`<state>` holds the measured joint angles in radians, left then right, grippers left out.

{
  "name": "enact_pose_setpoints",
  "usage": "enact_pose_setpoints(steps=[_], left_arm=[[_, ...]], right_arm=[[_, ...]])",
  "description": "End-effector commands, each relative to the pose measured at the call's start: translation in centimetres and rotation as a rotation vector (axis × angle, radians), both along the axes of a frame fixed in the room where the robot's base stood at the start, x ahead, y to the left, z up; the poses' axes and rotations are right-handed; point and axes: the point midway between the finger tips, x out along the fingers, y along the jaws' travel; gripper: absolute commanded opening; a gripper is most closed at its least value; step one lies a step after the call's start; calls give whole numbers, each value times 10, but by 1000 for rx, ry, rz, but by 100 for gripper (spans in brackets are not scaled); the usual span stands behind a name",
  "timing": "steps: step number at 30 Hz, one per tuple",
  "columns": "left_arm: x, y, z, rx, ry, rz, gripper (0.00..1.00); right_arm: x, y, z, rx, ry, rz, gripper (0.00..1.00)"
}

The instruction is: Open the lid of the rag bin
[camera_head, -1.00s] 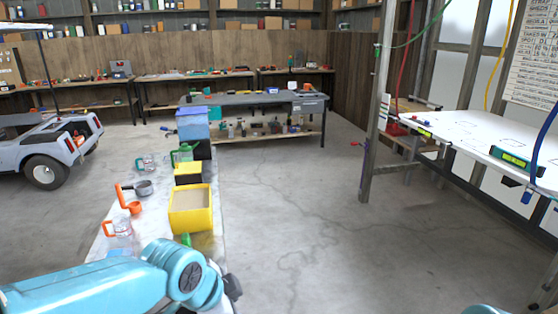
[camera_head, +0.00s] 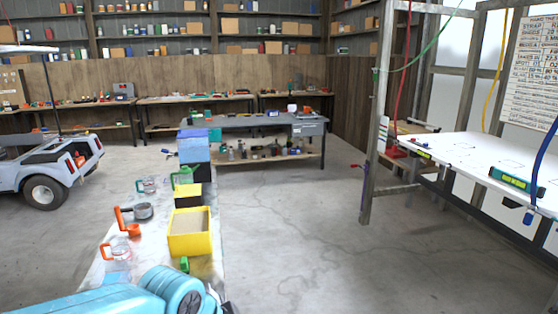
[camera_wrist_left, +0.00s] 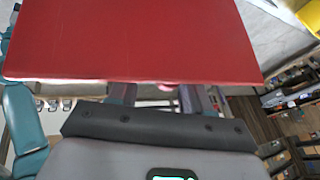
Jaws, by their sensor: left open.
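A large flat red panel (camera_wrist_left: 130,40) fills the upper part of the left wrist view, close to the camera. It may be the rag bin's lid, but I cannot tell for certain. My left gripper (camera_wrist_left: 158,97) has its two fingers apart, at the panel's near edge. The panel hides their tips, and I cannot tell whether they touch it. A small pinkish-red bit shows between the fingers. In the head view my left arm comes in at the bottom left, and its gripper is out of frame. No red bin shows there. My right gripper is not in view.
A white table (camera_head: 465,158) stands right. The concrete floor between is clear.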

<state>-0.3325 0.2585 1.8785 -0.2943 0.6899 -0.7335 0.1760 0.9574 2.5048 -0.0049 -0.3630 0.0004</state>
Motion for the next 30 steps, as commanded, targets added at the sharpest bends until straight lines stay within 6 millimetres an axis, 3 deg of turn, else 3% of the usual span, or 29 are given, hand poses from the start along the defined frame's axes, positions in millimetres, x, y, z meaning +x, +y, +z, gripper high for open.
enact_pose_setpoints(steps=[21, 30], left_arm=[[0, 0, 78, 0, -2, 0, 49], [0, 0, 80, 0, -2, 0, 49]], right_arm=[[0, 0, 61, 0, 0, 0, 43], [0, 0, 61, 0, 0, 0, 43]])
